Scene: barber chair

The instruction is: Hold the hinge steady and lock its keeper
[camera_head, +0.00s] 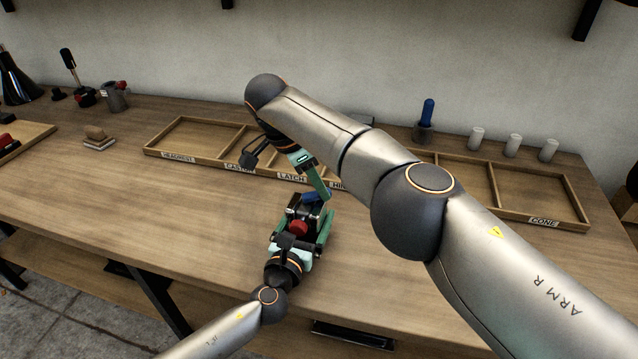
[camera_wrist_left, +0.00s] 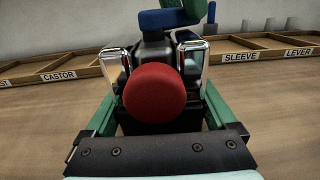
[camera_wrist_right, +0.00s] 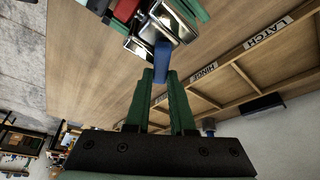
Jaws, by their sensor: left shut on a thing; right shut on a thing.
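The hinge (camera_head: 302,210) is a dark block with chrome side plates and a round red knob, above the bench in front of the tray. In the left wrist view its red knob (camera_wrist_left: 155,92) faces the camera between chrome plates. My left gripper (camera_head: 308,228) is shut on the hinge, with green fingers along both sides. A blue part, seemingly the keeper (camera_wrist_left: 165,18), is at the hinge's far upper end. My right gripper (camera_head: 322,192) reaches down from above; its fingertips are shut on the blue part (camera_wrist_right: 161,58). In the head view the fingers partly hide the blue part.
A labelled wooden tray (camera_head: 200,160) with empty compartments runs behind the hinge. A second tray section (camera_head: 505,212) lies at right, partly behind my right arm. White cylinders (camera_head: 513,145) and a blue-handled tool (camera_head: 427,112) stand behind it. The bench at left front is clear.

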